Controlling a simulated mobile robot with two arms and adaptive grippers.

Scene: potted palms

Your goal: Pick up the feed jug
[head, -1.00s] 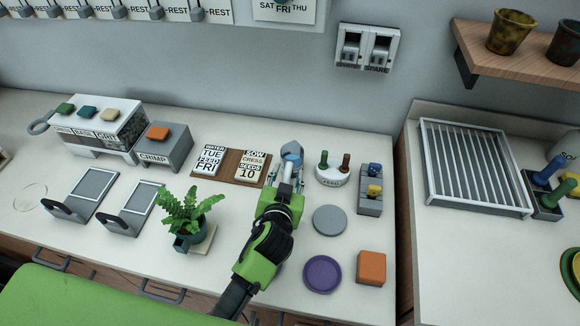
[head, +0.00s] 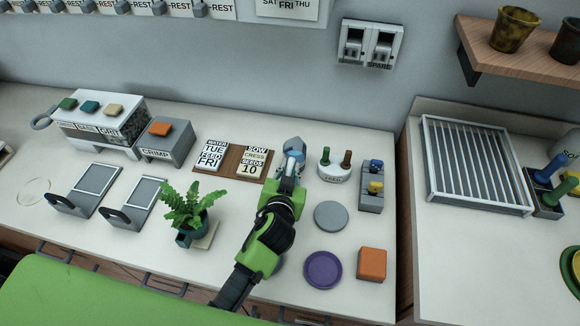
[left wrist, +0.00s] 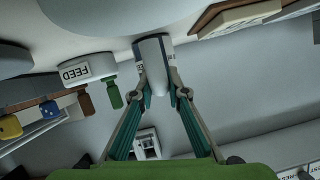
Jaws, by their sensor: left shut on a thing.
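The feed jug (head: 293,147) is a small grey-blue vessel beyond my left gripper, on the counter's back part next to the brown calendar board. My left gripper (head: 290,170) reaches it from the front and is shut on it. In the left wrist view the pale jug (left wrist: 153,52), with a dark blue-grey stripe, sits between the teal-lined fingers (left wrist: 165,92). The gripper hides the jug's lower part in the head view, so I cannot tell whether it touches the counter. My right gripper is not in view.
A round white FEED holder (head: 331,172) with green and brown knobs stands close right of the jug. A grey block with blue and yellow knobs (head: 370,188), a grey disc (head: 331,215), a purple dish (head: 323,270) and an orange block (head: 372,263) lie further right. A potted fern (head: 187,213) stands left.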

